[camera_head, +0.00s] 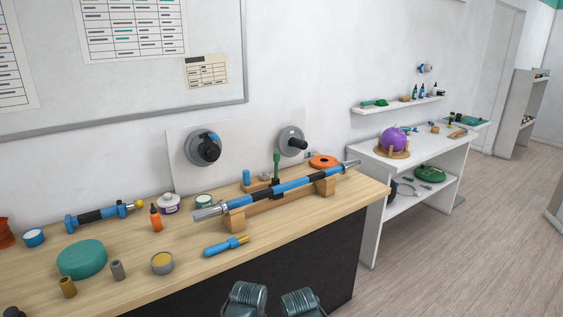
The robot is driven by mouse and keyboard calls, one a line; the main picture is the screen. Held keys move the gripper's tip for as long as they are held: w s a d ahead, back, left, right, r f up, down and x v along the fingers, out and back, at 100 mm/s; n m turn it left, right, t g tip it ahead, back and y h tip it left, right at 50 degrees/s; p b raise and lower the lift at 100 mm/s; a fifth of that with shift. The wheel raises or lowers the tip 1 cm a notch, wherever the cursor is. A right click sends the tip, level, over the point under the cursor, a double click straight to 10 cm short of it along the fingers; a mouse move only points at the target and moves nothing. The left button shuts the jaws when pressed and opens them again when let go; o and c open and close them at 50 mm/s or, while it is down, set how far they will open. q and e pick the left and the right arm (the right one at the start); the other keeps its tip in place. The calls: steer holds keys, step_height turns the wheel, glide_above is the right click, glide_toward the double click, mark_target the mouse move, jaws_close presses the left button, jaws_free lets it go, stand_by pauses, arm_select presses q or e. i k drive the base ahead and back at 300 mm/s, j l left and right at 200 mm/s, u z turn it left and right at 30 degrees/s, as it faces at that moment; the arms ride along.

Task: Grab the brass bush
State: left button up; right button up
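The brass bush (67,287) is a small gold-brown hollow cylinder. It stands upright on the wooden bench top (200,280), near the front edge at the lower left. A similar grey bush (117,270) stands to its right, a little apart. A large green round block (82,259) is just behind them. Nothing touches the brass bush. Two ribbed dark teal parts of mine show at the bottom centre, in front of the bench. No gripper fingers can be made out.
A long blue bar (290,186) rests on a wooden cradle behind. A dark object (14,312) sits at the lower left corner. Floor is clear at the right.

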mark_target(69, 290)
steer(key=u, duration=1.6)
steer(key=i+l+z, duration=0.1)
steer(key=l, duration=0.3)
steer(key=i+l, duration=0.1)
steer(key=l, duration=0.3)
steer(key=i+l+z, duration=0.15)
steer(key=l, duration=0.2)
steer(key=i+l, duration=0.1)
steer(key=l, duration=0.3)
steer(key=z, duration=0.05)
